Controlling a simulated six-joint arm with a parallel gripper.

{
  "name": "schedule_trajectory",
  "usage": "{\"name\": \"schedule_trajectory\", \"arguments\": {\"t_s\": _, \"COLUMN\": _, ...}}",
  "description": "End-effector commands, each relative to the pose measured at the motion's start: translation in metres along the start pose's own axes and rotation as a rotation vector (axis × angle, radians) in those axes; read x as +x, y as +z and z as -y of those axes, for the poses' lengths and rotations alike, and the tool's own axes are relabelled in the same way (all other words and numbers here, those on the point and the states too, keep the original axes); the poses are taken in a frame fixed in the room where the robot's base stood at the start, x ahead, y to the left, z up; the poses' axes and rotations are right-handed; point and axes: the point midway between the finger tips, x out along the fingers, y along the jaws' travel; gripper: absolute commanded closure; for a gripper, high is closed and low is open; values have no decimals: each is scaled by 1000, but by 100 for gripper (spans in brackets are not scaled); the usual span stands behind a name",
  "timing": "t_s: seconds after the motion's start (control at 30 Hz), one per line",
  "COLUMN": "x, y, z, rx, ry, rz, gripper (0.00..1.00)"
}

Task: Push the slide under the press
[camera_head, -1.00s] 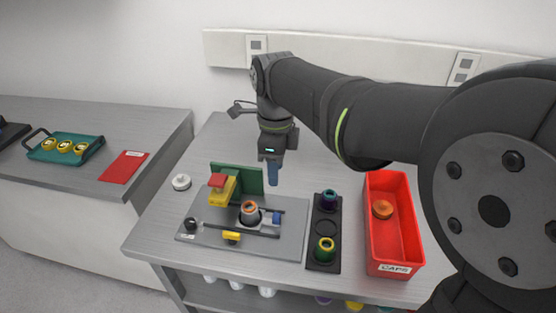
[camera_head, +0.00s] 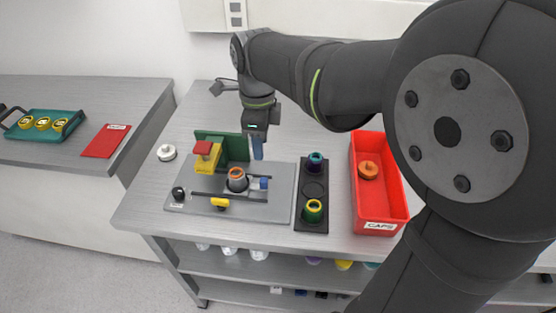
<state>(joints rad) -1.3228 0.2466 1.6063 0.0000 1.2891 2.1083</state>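The slide is a dark grey carriage (camera_head: 237,184) with an orange-rimmed cup on it. It sits between dark rails on a grey base plate (camera_head: 275,212). The press (camera_head: 207,158), yellow with a red top, stands to its left against a green back plate (camera_head: 237,147). The slide is right of the press and not beneath it. A small blue block (camera_head: 264,183) is at the right end of the rails.
A black holder (camera_head: 314,190) with two coloured cups is right of the plate, beside a red CAPS bin (camera_head: 397,203) holding an orange cap. A black knob (camera_head: 178,193) and yellow piece (camera_head: 220,202) are at the plate's front. A white knob (camera_head: 166,153) lies left.

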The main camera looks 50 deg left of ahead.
Motion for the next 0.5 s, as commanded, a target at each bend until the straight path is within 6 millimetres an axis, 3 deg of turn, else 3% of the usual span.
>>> {"name": "schedule_trajectory", "arguments": {"t_s": 0.3, "x": 72, "y": 0, "z": -1, "rx": 0, "ry": 4, "rz": -2, "gripper": 60}}
{"name": "schedule_trajectory", "arguments": {"t_s": 0.5, "x": 105, "y": 0, "z": 0, "rx": 0, "ry": 2, "rz": -1, "gripper": 60}}
